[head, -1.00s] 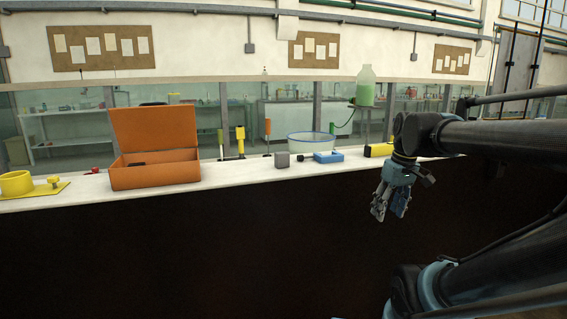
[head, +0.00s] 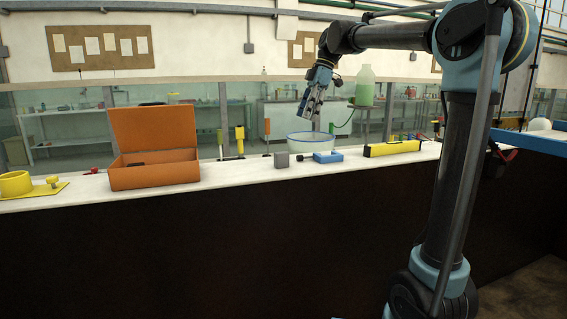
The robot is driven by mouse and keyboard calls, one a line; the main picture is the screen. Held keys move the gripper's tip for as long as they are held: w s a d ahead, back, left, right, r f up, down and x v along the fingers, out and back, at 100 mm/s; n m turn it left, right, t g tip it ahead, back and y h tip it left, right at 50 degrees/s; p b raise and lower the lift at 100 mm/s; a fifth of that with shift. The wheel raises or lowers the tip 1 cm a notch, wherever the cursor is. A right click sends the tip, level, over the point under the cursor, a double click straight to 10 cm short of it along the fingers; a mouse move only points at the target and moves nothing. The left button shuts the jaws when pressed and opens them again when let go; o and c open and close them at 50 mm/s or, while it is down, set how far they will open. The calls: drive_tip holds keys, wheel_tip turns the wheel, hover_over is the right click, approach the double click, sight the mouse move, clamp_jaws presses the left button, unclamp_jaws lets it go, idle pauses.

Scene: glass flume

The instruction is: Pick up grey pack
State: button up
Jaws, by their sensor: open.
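A small grey block (head: 282,160), which looks like the grey pack, sits on the white ledge right of the orange box. My gripper (head: 312,113) is open and empty. It points down in the air above the ledge, higher than the grey pack and a little to its right in the picture. A clear gap shows between the fingers and the pack.
A blue block with a dark knob (head: 328,156) and a clear bowl with a blue rim (head: 311,139) stand close right of the pack. An open orange box (head: 154,178) is left. Upright yellow (head: 240,140) and orange (head: 267,134) pieces stand behind. A yellow bar (head: 392,148) lies right.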

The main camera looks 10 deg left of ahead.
drive_tip(key=a+r+n, duration=0.1)
drive_tip(key=a, duration=0.2)
approach(282, 152)
drive_tip(key=shift+n, duration=0.4)
drive_tip(key=x, duration=0.4)
drive_tip(key=shift+w+a+f, duration=0.1)
drive_tip(key=shift+a+f, duration=0.2)
drive_tip(key=shift+f, duration=0.05)
drive_tip(key=shift+g, duration=0.3)
drive_tip(key=shift+x, duration=2.75)
drive_tip(key=shift+d, duration=0.15)
drive_tip(key=shift+c, duration=0.2)
clamp_jaws()
